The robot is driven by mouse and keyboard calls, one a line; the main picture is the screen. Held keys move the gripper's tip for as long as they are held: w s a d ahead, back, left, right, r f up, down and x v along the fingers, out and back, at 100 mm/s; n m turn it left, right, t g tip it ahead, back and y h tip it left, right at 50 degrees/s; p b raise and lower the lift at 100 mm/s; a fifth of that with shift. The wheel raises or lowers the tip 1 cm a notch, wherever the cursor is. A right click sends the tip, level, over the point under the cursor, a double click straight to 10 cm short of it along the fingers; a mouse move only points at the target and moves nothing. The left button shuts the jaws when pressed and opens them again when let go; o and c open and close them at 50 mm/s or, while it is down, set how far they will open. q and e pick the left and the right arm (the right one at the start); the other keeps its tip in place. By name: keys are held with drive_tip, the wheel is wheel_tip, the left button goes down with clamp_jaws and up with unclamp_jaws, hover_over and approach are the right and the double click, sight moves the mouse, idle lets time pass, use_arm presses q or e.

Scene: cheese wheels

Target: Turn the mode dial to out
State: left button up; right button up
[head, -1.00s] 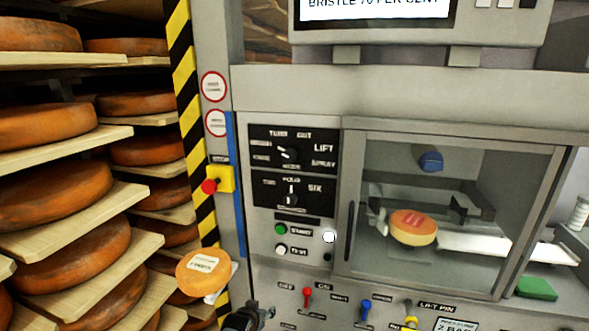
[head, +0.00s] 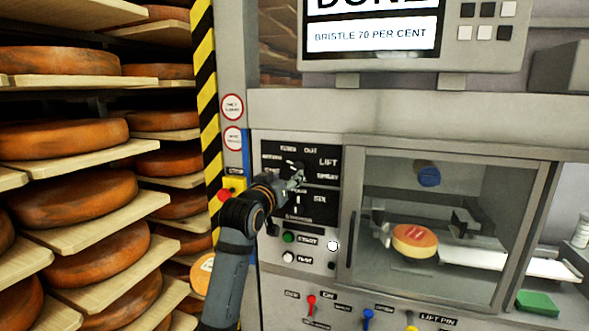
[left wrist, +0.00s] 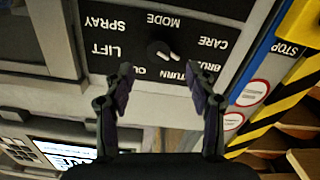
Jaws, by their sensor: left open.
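The black mode dial (left wrist: 158,50) shows upside down in the left wrist view, with labels SPRAY, LIFT, OUT, TURN, BRUSH and CARE around it. Its white mark points to the lower right there, on the TURN and BRUSH side; I cannot tell exactly which label. In the head view the dial (head: 291,166) is partly hidden by my gripper. My left gripper (head: 297,179) is in front of the black dial panel. In the left wrist view its fingers (left wrist: 162,90) are open and empty, on either side below the dial, apart from it. My right gripper is not in view.
A second dial (head: 297,205) sits just below, with the start button (head: 289,238) under it. A red stop button (head: 225,195) is left of the panel. A glass-fronted chamber (head: 352,225) holding a cheese (head: 415,240) is right. Cheese shelves (head: 100,225) fill the left.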

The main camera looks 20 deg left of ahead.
sight(295, 170)
use_arm(q)
drive_tip(key=w+p, duration=0.1)
drive_tip(key=w, duration=0.5)
drive_tip(key=shift+d+r+p, duration=0.15)
drive_tip(key=shift+d+p, duration=0.05)
drive_tip(key=shift+p, duration=0.2)
drive_tip(key=shift+w, duration=0.4)
drive_tip(key=shift+c, duration=0.8)
drive_tip(key=c, duration=1)
